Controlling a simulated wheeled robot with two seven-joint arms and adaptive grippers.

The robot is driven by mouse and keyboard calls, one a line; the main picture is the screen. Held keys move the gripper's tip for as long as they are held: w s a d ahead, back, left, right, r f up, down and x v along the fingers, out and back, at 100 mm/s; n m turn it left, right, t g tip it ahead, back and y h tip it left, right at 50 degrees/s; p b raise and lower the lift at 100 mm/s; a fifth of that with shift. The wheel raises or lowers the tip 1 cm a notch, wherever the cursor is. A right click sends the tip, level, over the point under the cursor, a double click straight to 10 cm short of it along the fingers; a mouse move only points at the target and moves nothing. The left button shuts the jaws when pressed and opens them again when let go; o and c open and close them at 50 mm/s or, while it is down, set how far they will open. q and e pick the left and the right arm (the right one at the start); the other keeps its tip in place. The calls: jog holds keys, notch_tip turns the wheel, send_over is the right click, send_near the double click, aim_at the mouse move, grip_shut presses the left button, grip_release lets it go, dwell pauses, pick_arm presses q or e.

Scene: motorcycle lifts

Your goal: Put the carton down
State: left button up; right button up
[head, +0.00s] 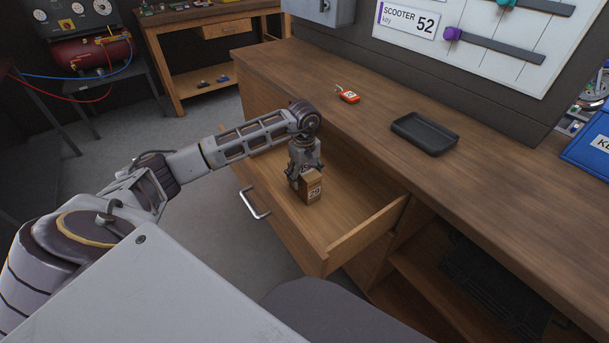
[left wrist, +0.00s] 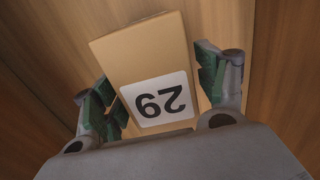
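The carton (head: 309,188) is a small brown box with a white label reading 29. It stands upright inside the pulled-out wooden drawer (head: 346,238), seemingly on the drawer's floor. My left gripper (head: 304,172) points down over it, with its fingers on either side. In the left wrist view the carton (left wrist: 138,50) is between the green finger pads (left wrist: 160,88). A thin strip of wood shows between it and the right-hand pad, so the fingers look slightly open. Contact on the other side is hard to tell. My right gripper is out of view.
The wooden bench top (head: 375,148) holds a red tag (head: 348,96) and a black tray (head: 425,133). A blue case (head: 590,148) is at the right edge. The drawer floor around the carton is bare. The drawer has a metal handle (head: 254,205).

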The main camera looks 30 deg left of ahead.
pick_arm(q)
jog(key=shift+r, duration=0.15)
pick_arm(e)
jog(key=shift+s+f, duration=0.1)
pick_arm(q)
notch_tip(320, 180, up, 10)
jog(key=shift+r+p, duration=0.1)
jog(key=shift+p, duration=0.35)
jog(key=shift+r, duration=0.9)
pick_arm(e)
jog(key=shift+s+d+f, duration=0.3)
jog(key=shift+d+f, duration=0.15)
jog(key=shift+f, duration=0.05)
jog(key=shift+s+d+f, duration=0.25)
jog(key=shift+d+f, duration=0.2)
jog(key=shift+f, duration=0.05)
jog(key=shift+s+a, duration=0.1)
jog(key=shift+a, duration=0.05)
